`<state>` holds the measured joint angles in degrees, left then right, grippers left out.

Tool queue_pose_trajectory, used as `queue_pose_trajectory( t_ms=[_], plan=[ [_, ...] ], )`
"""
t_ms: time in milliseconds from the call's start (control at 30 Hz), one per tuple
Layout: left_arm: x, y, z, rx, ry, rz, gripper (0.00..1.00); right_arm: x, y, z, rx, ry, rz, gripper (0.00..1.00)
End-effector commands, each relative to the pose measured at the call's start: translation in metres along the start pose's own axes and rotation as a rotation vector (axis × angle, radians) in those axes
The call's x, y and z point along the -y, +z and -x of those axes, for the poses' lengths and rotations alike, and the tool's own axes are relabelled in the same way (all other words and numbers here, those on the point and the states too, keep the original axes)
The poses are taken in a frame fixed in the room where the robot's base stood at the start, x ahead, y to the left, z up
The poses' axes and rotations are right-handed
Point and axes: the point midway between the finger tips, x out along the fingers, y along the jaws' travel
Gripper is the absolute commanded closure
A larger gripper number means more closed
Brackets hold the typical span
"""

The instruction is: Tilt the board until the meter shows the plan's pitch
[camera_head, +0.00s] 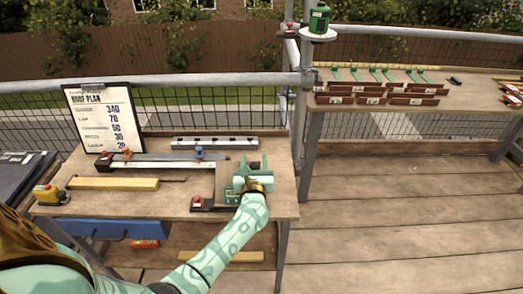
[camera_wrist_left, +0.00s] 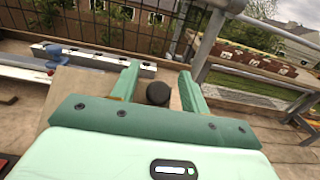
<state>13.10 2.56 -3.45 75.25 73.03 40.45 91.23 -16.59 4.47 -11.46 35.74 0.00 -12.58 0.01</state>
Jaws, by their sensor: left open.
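My left gripper (camera_head: 254,166) is open above the right part of the workbench. In the left wrist view its two green fingers (camera_wrist_left: 159,75) stand on either side of a dark round knob (camera_wrist_left: 158,93), apart from it. A brown board (camera_head: 222,182) lies just left of the gripper; its pale surface also shows in the left wrist view (camera_wrist_left: 75,88). Its tilt is hard to tell. The roof plan (camera_head: 101,118) stands upright at the bench's back left with a column of numbers; its small labels are unreadable. I cannot make out a meter reading. My right gripper is out of view.
A red button on a dark base (camera_head: 197,203) sits at the bench's front edge. A long rail with a blue clamp (camera_head: 199,153), a pale bar (camera_head: 214,142) and a yellow bar (camera_head: 113,184) lie behind and left. Brown tiles (camera_head: 413,99) lie on another table.

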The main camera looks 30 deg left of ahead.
Motion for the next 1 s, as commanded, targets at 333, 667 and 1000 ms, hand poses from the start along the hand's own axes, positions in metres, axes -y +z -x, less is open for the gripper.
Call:
queue_pose_trajectory(
  t_ms=[333, 667, 1000],
  plan=[
    [-0.005, -0.001, -0.002, -0.001, -0.001, -0.001, 0.55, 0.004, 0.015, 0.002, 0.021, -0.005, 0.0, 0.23],
    [-0.005, 0.0, -0.002, -0.002, -0.001, -0.001, 1.0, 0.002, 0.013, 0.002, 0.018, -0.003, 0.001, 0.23],
    [-0.004, -0.016, -0.019, -0.175, -0.001, -0.001, 1.0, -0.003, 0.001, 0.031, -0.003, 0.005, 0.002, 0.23]
  ],
)
